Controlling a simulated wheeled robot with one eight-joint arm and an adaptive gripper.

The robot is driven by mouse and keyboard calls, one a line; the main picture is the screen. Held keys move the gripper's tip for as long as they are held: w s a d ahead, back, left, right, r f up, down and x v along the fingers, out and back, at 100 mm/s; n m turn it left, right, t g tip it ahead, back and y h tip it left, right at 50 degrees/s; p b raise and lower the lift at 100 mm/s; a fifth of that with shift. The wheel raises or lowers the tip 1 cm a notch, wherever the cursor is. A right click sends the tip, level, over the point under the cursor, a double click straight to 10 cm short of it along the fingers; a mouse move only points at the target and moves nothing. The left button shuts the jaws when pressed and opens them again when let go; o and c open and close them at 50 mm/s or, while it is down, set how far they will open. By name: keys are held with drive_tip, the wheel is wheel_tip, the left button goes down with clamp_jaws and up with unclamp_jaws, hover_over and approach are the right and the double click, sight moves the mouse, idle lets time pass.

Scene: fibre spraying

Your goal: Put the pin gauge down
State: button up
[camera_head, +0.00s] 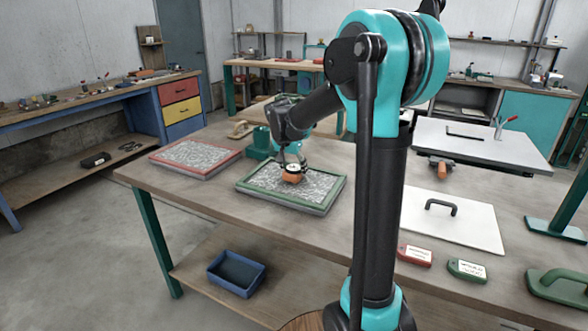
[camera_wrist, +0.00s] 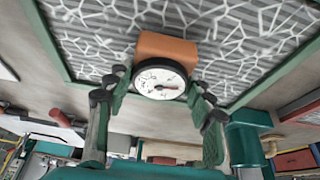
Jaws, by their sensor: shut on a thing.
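The pin gauge has a white round dial in a dark rim and an orange block. In the wrist view the gauge (camera_wrist: 160,82) sits between the green fingers of my gripper (camera_wrist: 160,98), dial facing the camera. In the head view the gauge (camera_head: 292,178) shows below my gripper (camera_head: 292,163), which is shut on it.
A red-framed fibre tray (camera_head: 182,170) lies to the left. A white panel with a black handle (camera_head: 452,220) and red (camera_head: 415,255) and green (camera_head: 467,270) tags lie on the right. A blue bin (camera_head: 236,273) is on the lower shelf. Bare tabletop (camera_head: 170,184) shows in front.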

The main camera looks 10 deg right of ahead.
drive_tip(key=shift+f, duration=0.1)
drive_tip(key=o, duration=1.5)
drive_tip(key=shift+c, duration=0.2)
drive_tip(key=v, duration=1.2)
drive_tip(key=shift+r, duration=0.2)
drive_tip(key=shift+o, duration=0.4)
